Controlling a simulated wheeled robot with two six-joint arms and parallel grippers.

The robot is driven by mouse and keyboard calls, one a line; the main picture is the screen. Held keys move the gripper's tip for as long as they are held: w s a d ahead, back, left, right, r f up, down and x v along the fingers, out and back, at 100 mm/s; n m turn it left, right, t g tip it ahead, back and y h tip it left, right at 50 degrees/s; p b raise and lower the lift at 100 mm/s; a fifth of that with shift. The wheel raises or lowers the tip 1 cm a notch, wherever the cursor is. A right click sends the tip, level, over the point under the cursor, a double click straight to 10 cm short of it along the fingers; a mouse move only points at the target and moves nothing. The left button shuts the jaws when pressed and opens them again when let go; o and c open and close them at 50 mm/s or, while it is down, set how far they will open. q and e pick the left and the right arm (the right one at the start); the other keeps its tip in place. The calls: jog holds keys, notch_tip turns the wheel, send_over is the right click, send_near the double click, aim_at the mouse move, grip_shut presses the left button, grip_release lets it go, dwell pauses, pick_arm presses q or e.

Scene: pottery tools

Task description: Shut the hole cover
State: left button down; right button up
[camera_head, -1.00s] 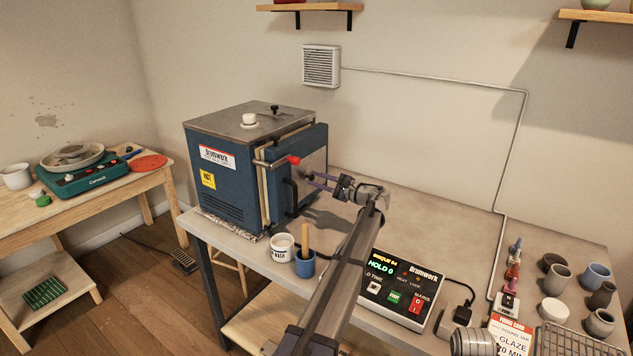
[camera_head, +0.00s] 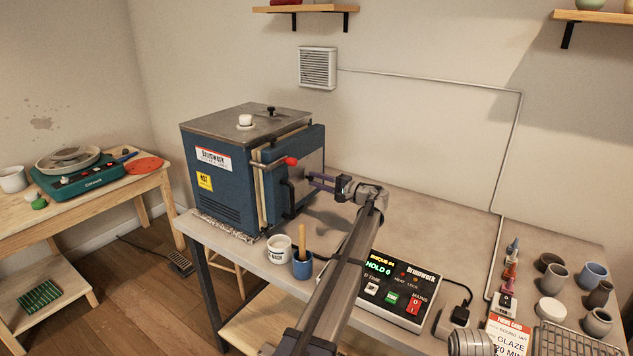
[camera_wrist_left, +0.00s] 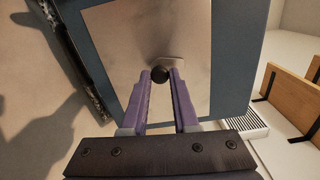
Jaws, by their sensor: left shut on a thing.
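The kiln (camera_head: 222,185) is a blue box with a grey top, and its door (camera_head: 280,198) is closed against the body. A bare metal plate (camera_wrist_left: 118,45) covers part of the door face. My left gripper (camera_head: 313,180) is at this plate. In the left wrist view its purple fingers (camera_wrist_left: 160,80) are shut on a small black knob (camera_wrist_left: 160,74). A small grey tab, the hole cover (camera_wrist_left: 172,59), shows just beyond the knob against the plate. I cannot see the hole itself or tell whether it is covered. My right gripper is not in view.
A red-tipped latch handle (camera_head: 291,161) sticks out from the door's upper edge. A white cup (camera_head: 279,249) and a blue cup (camera_head: 302,264) stand in front of the kiln. A control box (camera_head: 402,286) sits beside my arm. Several pots stand at the right.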

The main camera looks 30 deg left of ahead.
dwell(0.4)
pick_arm(q)
jog(key=c, duration=0.7)
grip_release()
jog(key=d, duration=0.7)
jog(key=shift+s+d, duration=0.3)
jog(key=shift+d, duration=0.1)
jog(key=shift+s+f, duration=0.1)
